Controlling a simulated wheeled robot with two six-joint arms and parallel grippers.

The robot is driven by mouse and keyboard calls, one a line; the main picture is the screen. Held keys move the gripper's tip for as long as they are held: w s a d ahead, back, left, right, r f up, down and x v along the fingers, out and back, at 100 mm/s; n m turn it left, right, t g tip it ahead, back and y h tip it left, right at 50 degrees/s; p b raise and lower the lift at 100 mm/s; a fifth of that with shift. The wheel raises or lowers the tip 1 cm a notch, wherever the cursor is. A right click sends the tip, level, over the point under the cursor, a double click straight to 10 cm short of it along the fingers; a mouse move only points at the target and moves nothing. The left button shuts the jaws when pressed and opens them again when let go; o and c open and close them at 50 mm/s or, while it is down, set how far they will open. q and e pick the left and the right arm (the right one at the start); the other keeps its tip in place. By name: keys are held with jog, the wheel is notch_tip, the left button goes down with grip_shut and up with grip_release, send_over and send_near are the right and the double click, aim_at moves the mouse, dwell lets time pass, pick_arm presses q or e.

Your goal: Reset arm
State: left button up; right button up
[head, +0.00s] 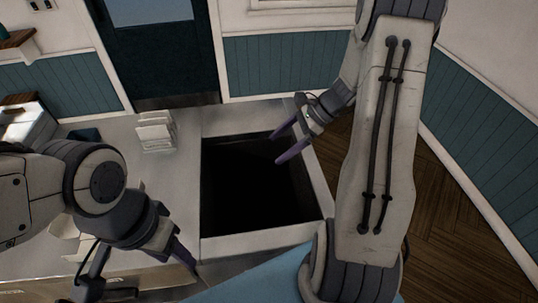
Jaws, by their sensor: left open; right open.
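My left gripper (143,277) is low at the left, over the front part of the counter. Its fingers are spread and I see nothing between them. My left arm comes in from the left edge and hides part of the counter. My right gripper (281,146) is above the right side of the dark square opening in the range. Its two purple-grey fingers are apart and empty, pointing left. My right arm stands tall at the right and hides some of the floor and wall.
The range's dark well (245,190) has a pale rim (262,242). The counter (180,170) holds a small white stacked item (155,131) and a metal box (25,124) at the far left. A dark door (155,55) stands behind. Wooden floor (460,235) is open at right.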

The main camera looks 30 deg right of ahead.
jog(key=shift+s+d+r, duration=0.1)
jog(key=shift+d+r, duration=0.2)
jog(key=shift+r, duration=0.05)
dwell(0.4)
jog(key=s+a+r+n+g+h, duration=0.25)
jog(key=s+a+n, duration=0.25)
jog(key=a+n, duration=0.3)
jog(key=s+a+r+n+g+h, duration=0.2)
jog(key=s+a+r+n, duration=0.15)
jog(key=a+n, duration=0.4)
jog(key=s+a+n+t+h, duration=0.1)
jog(key=s+a+n, duration=0.2)
jog(key=s+n, duration=0.3)
jog(key=s+a+r+n+t+h, duration=0.1)
jog(key=s+a+n+h, duration=0.1)
jog(key=s+a+n, duration=0.2)
jog(key=shift+s+r+n, duration=0.2)
jog(key=shift+s+n, duration=1.2)
jog(key=shift+n, duration=0.15)
